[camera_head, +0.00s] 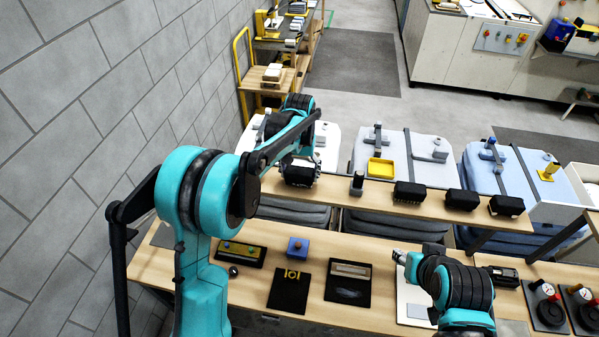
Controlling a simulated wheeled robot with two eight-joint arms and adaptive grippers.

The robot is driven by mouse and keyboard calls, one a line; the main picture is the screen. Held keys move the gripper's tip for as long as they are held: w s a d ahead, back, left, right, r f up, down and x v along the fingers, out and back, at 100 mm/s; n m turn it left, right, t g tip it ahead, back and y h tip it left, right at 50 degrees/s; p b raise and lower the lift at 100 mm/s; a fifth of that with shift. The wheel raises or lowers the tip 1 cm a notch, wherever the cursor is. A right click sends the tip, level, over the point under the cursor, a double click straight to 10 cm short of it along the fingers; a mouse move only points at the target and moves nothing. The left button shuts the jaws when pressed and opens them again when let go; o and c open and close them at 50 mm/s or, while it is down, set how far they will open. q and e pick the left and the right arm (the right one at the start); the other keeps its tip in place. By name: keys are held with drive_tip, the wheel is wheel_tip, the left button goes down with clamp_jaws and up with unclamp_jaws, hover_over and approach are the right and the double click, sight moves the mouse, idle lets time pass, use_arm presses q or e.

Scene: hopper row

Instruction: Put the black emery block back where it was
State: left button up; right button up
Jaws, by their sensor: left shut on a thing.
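My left gripper (299,163) is at the left end of the narrow wooden shelf (380,194). It is shut on a black block (298,178), which appears just at or above the shelf top; I cannot tell if it touches. Three similar black blocks stand in a row to the right on the same shelf: one near the middle (410,192), one further right (462,199) and one near the right end (506,206). My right gripper (400,257) is low over the front bench, far from the blocks; its fingers are too small to read.
A black cylinder (357,185) stands on the shelf between the held block and the others. The front bench holds a blue box (298,247), black mats (348,283) and a yellow-black button panel (241,254).

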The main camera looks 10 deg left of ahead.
sight(300, 171)
use_arm(q)
drive_tip(key=shift+s, duration=0.1)
drive_tip(key=o, duration=1.3)
drive_tip(key=shift+f, duration=0.15)
drive_tip(key=shift+c, duration=0.2)
drive_tip(key=shift+r, duration=0.35)
wheel_tip(300, 171, up, 11)
drive_tip(key=s+a+r+t, duration=0.2)
drive_tip(key=s, duration=0.5)
drive_tip(key=s+a+r+t, duration=0.1)
drive_tip(key=s, duration=0.6)
drive_tip(key=s+a+f+t, duration=0.1)
drive_tip(key=s+f+t, duration=0.1)
drive_tip(key=s, duration=0.4)
drive_tip(key=s+a+f+t, duration=0.1)
drive_tip(key=s+f+t, duration=0.1)
drive_tip(key=s+f, duration=0.3)
drive_tip(key=shift+s+b, duration=0.35)
drive_tip(key=shift+s, duration=0.3)
